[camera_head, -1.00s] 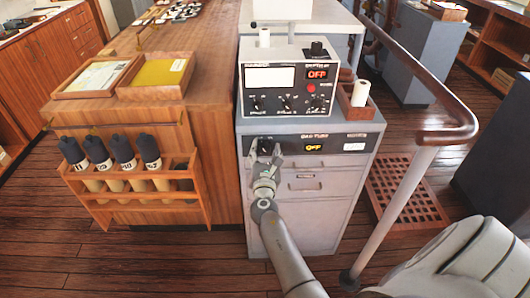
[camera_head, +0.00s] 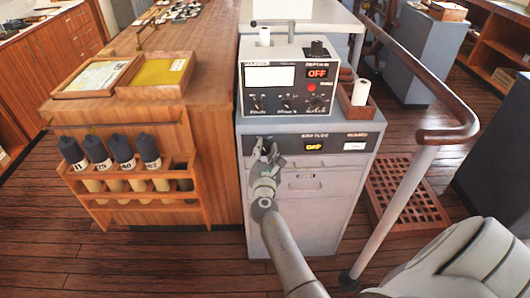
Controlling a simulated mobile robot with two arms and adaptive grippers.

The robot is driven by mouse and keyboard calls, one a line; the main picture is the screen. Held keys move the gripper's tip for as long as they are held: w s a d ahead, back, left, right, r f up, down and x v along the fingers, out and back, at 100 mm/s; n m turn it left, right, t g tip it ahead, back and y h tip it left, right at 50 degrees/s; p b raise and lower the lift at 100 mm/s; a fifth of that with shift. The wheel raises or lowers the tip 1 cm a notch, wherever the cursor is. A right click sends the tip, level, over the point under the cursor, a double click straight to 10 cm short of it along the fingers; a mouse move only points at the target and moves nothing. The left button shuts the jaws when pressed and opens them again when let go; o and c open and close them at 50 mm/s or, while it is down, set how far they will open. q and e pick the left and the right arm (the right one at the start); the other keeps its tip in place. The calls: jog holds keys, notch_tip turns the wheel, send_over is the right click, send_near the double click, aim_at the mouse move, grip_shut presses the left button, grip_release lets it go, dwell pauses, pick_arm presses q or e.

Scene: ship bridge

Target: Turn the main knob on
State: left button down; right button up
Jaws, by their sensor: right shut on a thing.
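The main knob sits at the left end of the dark panel strip (camera_head: 365,134) on the grey cabinet (camera_head: 318,212). My right gripper (camera_head: 265,147) reaches up to it from below and is shut on it; its fingers largely cover the knob, so its pointer cannot be read. The small yellow display (camera_head: 314,147) on the same strip appears to read OFF. The grey instrument box (camera_head: 287,82) on top has a red display (camera_head: 317,72) reading OFF, plus several small black knobs. My left gripper is not in view.
A handrail (camera_head: 417,180) runs along the cabinet's right side, near my right arm. A wooden rack (camera_head: 187,208) with several dark-capped cylinders hangs at the left. A floor grating (camera_head: 408,198) lies at the right.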

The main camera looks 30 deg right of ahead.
jog(key=m+b, duration=0.2)
jog(key=m, duration=0.3)
jog(key=shift+f, duration=0.1)
jog(key=m+b, duration=0.2)
jog(key=m, duration=0.3)
jog(key=shift+m, duration=0.3)
dwell(0.3)
jog(key=o, duration=1)
jog(key=shift+o, duration=0.2)
